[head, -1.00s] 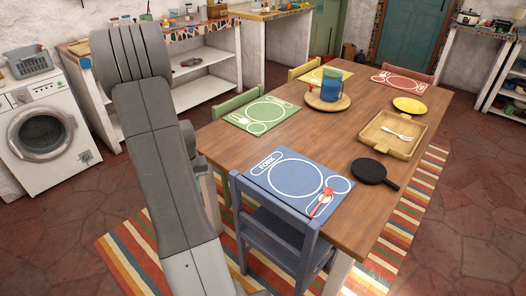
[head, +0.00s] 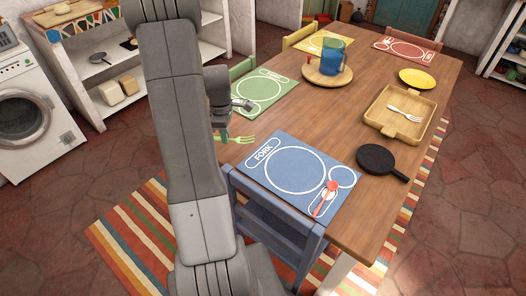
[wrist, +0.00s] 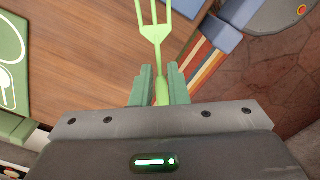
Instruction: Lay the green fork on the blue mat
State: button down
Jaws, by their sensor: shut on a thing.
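My gripper (head: 220,132) is shut on the green fork (head: 238,139), near the table's left edge between the green mat and the blue mat. The wrist view shows the fork (wrist: 156,35) held by its handle between the two green fingertips (wrist: 158,86), tines pointing away from the gripper. The blue mat (head: 270,181) lies at the table's near end, right of the fork. It has a white plate outline, an outline marked FORK on its left, and a red spoon (head: 327,195) on its right side.
A black pan (head: 377,158) lies right of the blue mat. A wooden tray (head: 375,119) with a white fork (head: 404,112) is behind it. A blue chair (head: 270,222) stands at the near edge.

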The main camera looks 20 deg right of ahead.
aim_at(260, 155)
jog(key=s+d+n, duration=0.1)
jog(key=d+n, duration=0.2)
jog(key=s+d+r+n, duration=0.1)
jog(key=d+n, duration=0.2)
jog(key=s+d+r+n, duration=0.1)
jog(key=d+n, duration=0.2)
jog(key=shift+r+p, duration=0.25)
jog(key=shift+p, duration=0.15)
jog(key=f, duration=0.3)
jog(key=d+f+n, duration=0.1)
jog(key=f, duration=0.2)
jog(key=s+f+n+p, duration=0.1)
jog(key=f, duration=0.2)
jog(key=shift+d+f, duration=0.25)
jog(key=shift+f, duration=0.05)
jog(key=shift+f, duration=0.15)
jog(key=c, duration=1.4)
grip_release()
notch_tip(260, 155, up, 12)
jog(key=shift+b, duration=0.3)
